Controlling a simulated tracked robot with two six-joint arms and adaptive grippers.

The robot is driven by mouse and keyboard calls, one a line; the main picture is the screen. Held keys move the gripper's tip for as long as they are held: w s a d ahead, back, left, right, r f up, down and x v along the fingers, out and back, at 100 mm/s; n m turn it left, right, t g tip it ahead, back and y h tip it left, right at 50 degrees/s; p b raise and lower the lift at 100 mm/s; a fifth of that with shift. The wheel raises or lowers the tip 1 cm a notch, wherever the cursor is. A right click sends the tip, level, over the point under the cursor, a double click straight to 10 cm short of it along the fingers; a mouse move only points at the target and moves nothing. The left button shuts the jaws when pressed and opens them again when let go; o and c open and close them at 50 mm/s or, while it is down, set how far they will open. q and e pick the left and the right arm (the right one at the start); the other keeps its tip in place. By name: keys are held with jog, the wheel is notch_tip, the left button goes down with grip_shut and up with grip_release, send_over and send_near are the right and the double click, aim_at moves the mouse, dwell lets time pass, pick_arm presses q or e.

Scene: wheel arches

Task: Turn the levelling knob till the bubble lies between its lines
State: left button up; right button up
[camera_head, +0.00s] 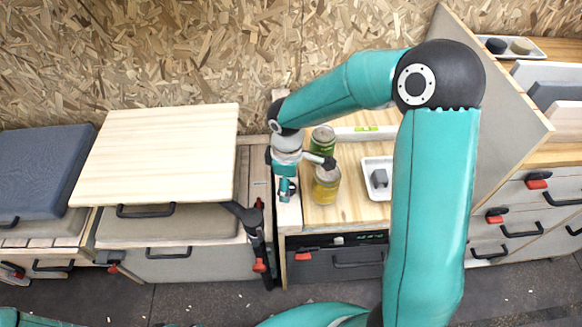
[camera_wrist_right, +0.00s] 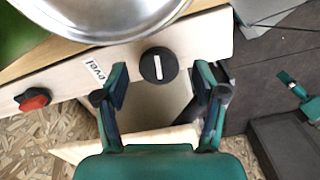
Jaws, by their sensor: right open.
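The levelling knob (camera_wrist_right: 158,65) is a round black dial with a white bar, on a pale panel beside a label (camera_wrist_right: 95,70) that reads "level". In the right wrist view my right gripper (camera_wrist_right: 162,88) is open, its fingers on either side of the line to the knob, and empty. I cannot tell whether they touch it. In the head view this gripper (camera_head: 287,188) points down at the counter's left edge, and the knob is hidden. The level (camera_head: 366,130) is a white bar with a yellow-green vial at the counter's back; its bubble is too small to place.
A green can (camera_head: 323,139) and a yellow can (camera_head: 326,186) stand close to the right of my right gripper. A white tray (camera_head: 368,164) holds a grey piece. A raised wooden tabletop (camera_head: 160,150) lies to the left. A red latch (camera_wrist_right: 32,100) shows on the panel.

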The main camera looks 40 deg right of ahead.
notch_tip(320, 180, up, 11)
dwell(0.4)
